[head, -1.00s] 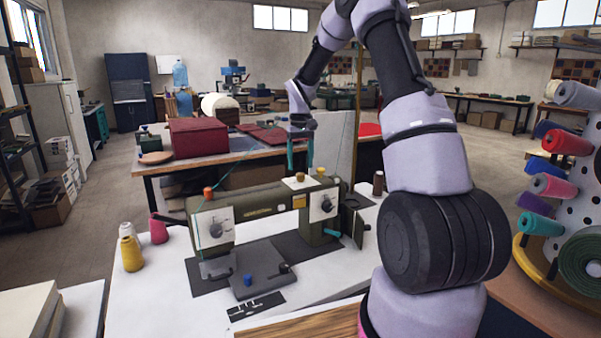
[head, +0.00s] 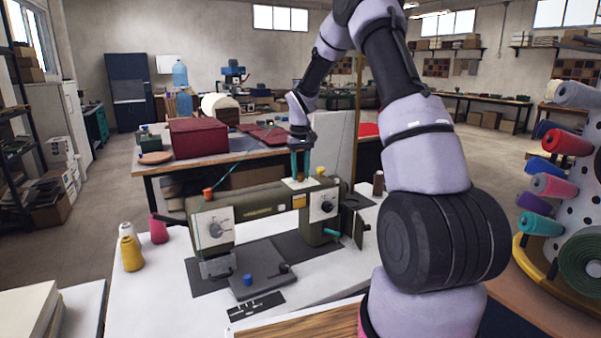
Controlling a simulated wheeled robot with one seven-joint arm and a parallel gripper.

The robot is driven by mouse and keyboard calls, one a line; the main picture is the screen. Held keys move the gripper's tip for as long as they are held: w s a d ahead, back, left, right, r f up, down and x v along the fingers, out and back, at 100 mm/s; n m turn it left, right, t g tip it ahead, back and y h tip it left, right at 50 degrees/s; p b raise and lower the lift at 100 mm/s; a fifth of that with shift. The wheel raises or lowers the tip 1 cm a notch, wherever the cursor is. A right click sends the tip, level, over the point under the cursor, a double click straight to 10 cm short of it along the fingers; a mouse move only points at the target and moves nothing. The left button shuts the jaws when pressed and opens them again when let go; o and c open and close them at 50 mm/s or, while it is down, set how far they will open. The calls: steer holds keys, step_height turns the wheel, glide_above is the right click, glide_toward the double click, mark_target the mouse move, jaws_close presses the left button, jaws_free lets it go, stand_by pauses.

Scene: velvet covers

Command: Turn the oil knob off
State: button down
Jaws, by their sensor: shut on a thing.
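The olive-green sewing machine (head: 258,206) stands on a white table. A small brass-brown knob (head: 301,177) sits on a pale plate (head: 299,184) on top of the machine. My gripper (head: 301,174) points down from above, its two teal fingers on either side of this knob, shut on it. The fingers partly cover the knob. Which one is the oil knob, and any marking on the plate, is too small to tell.
An orange knob (head: 208,193) with a thread and a round dial (head: 215,230) are at the machine's left end. Yellow (head: 132,254) and pink (head: 158,229) spools stand left of it. A dark red box (head: 198,138) lies on the table behind. Fabric rolls (head: 553,187) are at right.

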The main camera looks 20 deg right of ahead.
steer(key=m, duration=0.4)
steer(key=shift+m, duration=0.4)
steer(key=m, duration=0.4)
steer(key=shift+m, duration=0.3)
steer(key=m, duration=0.4)
steer(key=shift+m, duration=0.3)
steer(key=shift+r+m, duration=0.1)
steer(key=shift+m, duration=1.8)
steer(key=shift+c, duration=2.4)
jaws_free()
